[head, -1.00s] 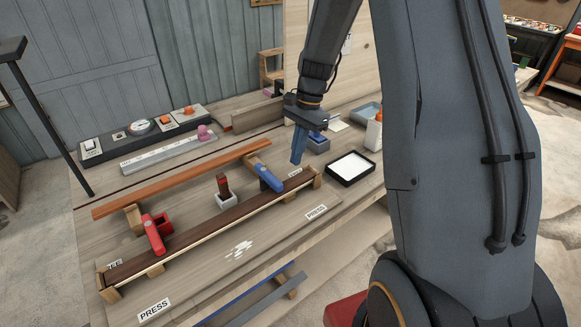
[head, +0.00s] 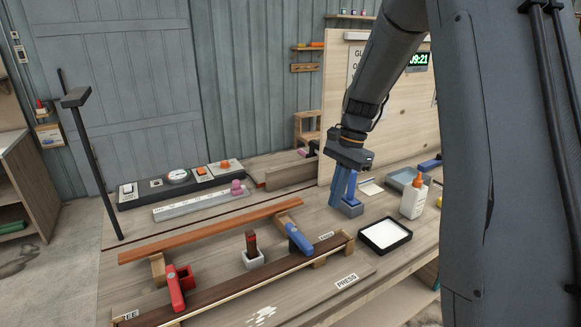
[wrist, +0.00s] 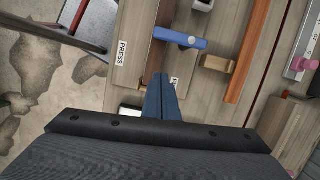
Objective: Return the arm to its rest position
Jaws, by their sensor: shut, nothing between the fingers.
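My gripper (head: 343,187) points down over the right part of the workbench in the head view, its blue fingers together with nothing between them. The fingers also show closed in the wrist view (wrist: 161,98). My arm runs up from the gripper to the top of the head view. A dark curved strip (head: 220,290) lies on the bench, with a red clamp (head: 176,288) and a blue clamp (head: 298,238) along it.
A black-rimmed white tray (head: 385,236), a glue bottle (head: 414,198) and a grey bin (head: 404,179) stand right of the gripper. An orange-brown strip (head: 210,230) and a switch panel (head: 180,183) lie left. A black post (head: 95,170) stands at far left. An upright board (head: 400,110) rises behind.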

